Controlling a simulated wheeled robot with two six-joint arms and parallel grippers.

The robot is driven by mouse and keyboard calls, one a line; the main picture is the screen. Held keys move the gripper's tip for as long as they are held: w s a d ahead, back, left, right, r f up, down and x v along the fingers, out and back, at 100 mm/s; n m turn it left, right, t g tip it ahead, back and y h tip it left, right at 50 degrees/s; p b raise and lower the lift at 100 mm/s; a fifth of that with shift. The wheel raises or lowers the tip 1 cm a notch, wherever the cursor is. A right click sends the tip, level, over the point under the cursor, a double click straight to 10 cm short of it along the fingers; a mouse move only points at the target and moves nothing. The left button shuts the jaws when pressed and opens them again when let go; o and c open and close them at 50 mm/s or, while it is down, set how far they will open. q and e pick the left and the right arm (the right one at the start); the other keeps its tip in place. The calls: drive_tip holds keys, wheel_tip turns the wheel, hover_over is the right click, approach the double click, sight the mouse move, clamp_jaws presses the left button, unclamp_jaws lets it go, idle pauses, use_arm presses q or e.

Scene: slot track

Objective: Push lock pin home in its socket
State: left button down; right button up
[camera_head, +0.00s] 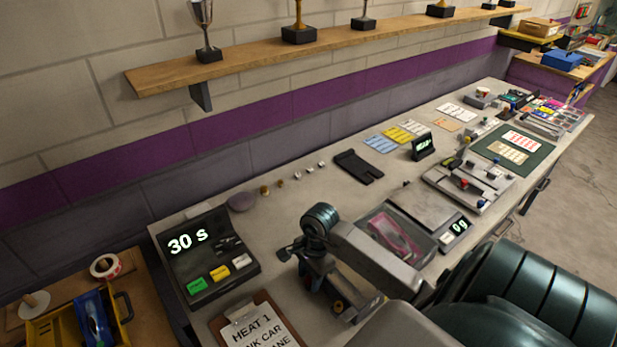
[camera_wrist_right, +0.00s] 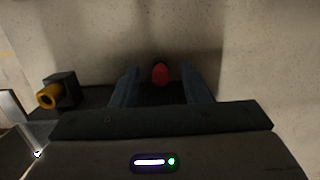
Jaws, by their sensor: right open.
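My right gripper (camera_wrist_right: 160,85) is open, its two blue fingers spread apart in the right wrist view. A small red rounded piece (camera_wrist_right: 160,74) shows between the fingers, in front of a dark surface. It may be the head of the lock pin, but I cannot tell for sure, nor whether the fingers touch it. A dark block with an orange knob (camera_wrist_right: 47,96) stands left of the fingers. In the head view my right gripper (camera_head: 322,275) is low over the near bench; the socket is not distinguishable there. My left gripper is not in view.
A timer box reading 30 s (camera_head: 205,262) and a clipboard (camera_head: 255,325) stand left of my arm. A clear-lidded case (camera_head: 397,236) and a scale (camera_head: 430,218) stand to its right. The bench behind my arm is mostly clear, up to a row of small parts.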

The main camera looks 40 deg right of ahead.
drive_tip(key=shift+f, duration=0.15)
drive_tip(key=shift+c, duration=0.7)
clamp_jaws()
